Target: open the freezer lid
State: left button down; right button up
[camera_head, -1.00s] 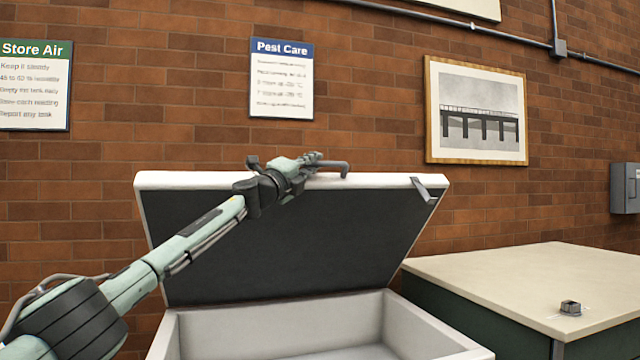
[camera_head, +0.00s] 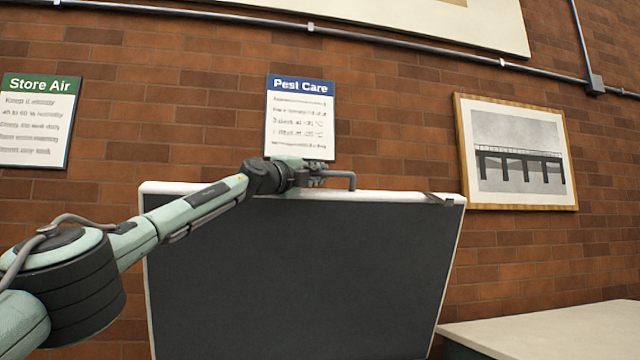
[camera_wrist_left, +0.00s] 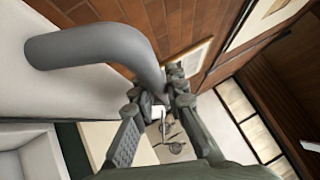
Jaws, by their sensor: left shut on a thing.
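The freezer lid (camera_head: 300,275) stands raised nearly upright in the head view, its dark inner face toward me and a white rim around it. A grey bar handle (camera_head: 341,174) is at the middle of its top edge. My left gripper (camera_head: 318,175) is at that edge, shut on the handle. In the left wrist view the thick grey handle (camera_wrist_left: 95,47) curves down to between the fingertips of my left gripper (camera_wrist_left: 160,97). The open freezer's pale inside (camera_wrist_left: 35,160) shows at the lower left there. My right gripper is not in view.
A brick wall with a Pest Care sign (camera_head: 299,118), a Store Air sign (camera_head: 38,122) and a framed bridge picture (camera_head: 516,152) is behind the lid. A pale-topped counter (camera_head: 560,332) stands at the lower right.

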pick_arm(q)
jog(key=shift+d, duration=0.1)
dwell(0.3)
jog(key=c, duration=1.8)
grip_release()
jog(key=shift+r, duration=0.1)
jog(key=shift+s+a+r, duration=0.1)
jog(key=shift+s+a, duration=0.3)
jog(key=shift+s, duration=0.15)
jog(key=v, duration=1)
jog(key=shift+s+f, duration=0.3)
jog(key=shift+f, duration=0.1)
